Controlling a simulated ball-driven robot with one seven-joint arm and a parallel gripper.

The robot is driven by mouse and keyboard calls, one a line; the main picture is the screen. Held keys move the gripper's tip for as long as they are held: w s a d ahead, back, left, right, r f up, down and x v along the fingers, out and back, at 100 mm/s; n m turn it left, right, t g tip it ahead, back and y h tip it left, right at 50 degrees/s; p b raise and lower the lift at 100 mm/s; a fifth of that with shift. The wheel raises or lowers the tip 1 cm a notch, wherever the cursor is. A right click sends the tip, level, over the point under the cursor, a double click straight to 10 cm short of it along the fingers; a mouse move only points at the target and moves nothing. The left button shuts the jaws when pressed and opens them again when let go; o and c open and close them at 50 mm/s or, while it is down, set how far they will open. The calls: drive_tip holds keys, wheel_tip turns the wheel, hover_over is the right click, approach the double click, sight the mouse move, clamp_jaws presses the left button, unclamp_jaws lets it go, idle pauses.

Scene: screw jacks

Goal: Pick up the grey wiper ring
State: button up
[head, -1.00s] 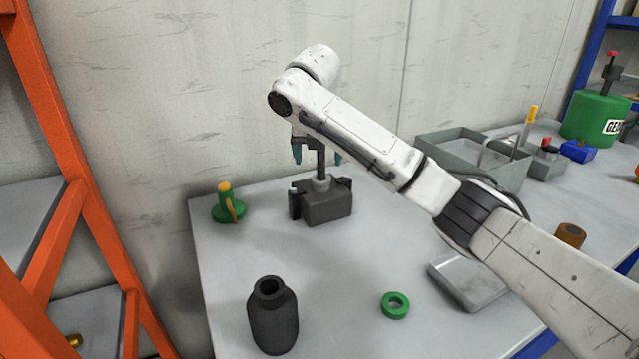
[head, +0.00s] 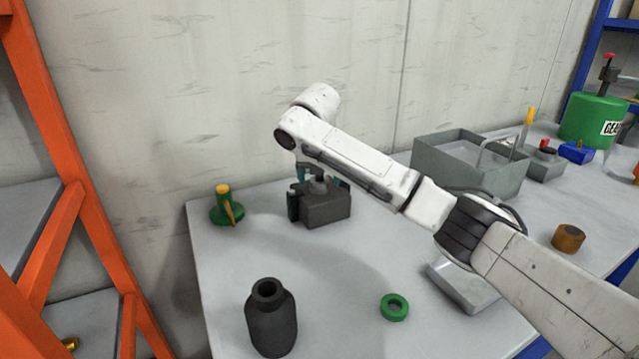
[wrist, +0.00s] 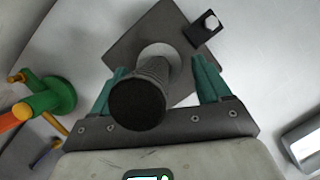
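The grey wiper ring (head: 318,187) sits on top of a dark grey screw jack block (head: 327,208) near the back left of the table. In the wrist view, the pale ring (wrist: 149,49) lies around the base of a dark upright spindle (wrist: 140,103), which partly hides it. My gripper (head: 319,176) is low over the block. Its teal fingers (wrist: 160,66) are open, one on each side of the spindle and ring, with gaps showing. Whether the fingertips are level with the ring is hard to tell.
A green and yellow part (head: 224,208) stands left of the block. A dark bottle (head: 271,318) and a green ring (head: 394,307) are in front. A grey tray (head: 438,160), a grey box (head: 462,287) and a brown cylinder (head: 568,238) are to the right. A wall is close behind.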

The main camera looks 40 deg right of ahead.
drive_tip(key=c, duration=1)
drive_tip(key=shift+o, duration=0.2)
drive_tip(key=shift+r, duration=0.15)
